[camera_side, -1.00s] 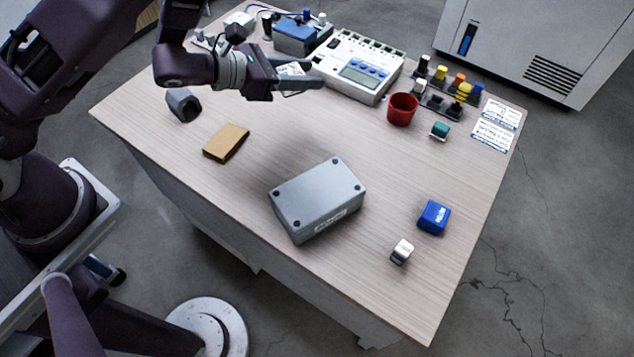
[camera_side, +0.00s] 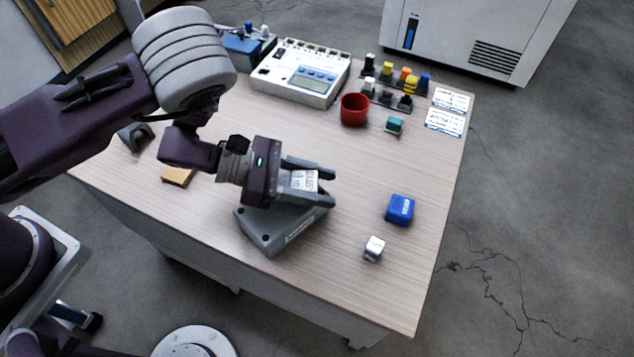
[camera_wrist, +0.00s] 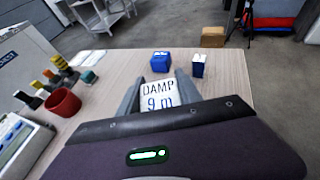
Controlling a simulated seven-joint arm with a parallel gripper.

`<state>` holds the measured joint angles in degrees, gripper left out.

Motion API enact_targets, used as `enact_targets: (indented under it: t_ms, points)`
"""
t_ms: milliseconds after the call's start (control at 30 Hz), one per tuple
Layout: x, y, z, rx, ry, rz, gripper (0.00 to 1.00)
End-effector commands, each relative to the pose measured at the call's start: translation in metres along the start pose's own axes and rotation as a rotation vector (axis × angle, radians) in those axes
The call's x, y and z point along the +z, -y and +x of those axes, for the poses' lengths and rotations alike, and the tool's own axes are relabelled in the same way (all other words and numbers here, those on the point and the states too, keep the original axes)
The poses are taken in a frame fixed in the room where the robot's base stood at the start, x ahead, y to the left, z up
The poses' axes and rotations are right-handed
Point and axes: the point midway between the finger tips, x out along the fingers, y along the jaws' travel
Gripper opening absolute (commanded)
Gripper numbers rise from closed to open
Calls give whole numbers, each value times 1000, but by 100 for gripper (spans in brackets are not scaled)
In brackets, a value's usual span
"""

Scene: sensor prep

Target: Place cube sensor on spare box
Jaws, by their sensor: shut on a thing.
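A white-faced block, which I take as the cube sensor (camera_side: 304,181), is held between the fingers of my gripper (camera_side: 320,186). In the wrist view the cube sensor (camera_wrist: 160,95) shows a label reading "DAMP 9 m" between both fingers (camera_wrist: 158,88). The grey box with dark corner screws, which I take as the spare box (camera_side: 265,238), lies on the table under my gripper. My gripper and the cube cover much of its top. I cannot tell whether the cube touches it. The box is hidden in the wrist view.
A blue block (camera_side: 400,210) and a small silver-white cube (camera_side: 374,248) stand to the right of the box. A red cup (camera_side: 354,109), teal block (camera_side: 394,125) and white meter (camera_side: 300,73) are farther back. A tan block (camera_side: 178,176) lies left.

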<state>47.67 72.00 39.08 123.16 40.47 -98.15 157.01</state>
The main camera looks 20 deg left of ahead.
Motion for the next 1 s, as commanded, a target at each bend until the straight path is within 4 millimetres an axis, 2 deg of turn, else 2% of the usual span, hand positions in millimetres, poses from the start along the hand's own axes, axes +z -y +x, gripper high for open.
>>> enact_targets:
  t_ms: [333,367,467,800,1000]
  points:
    - [-3,0,2,1,2,0,1]
    - [-3,0,2,1,2,0,45]
    - [-3,0,2,1,2,0,63]
    - [0,-1,-2,2,1,0,63]
    - [-1,-2,-44,6,-1,-4,63]
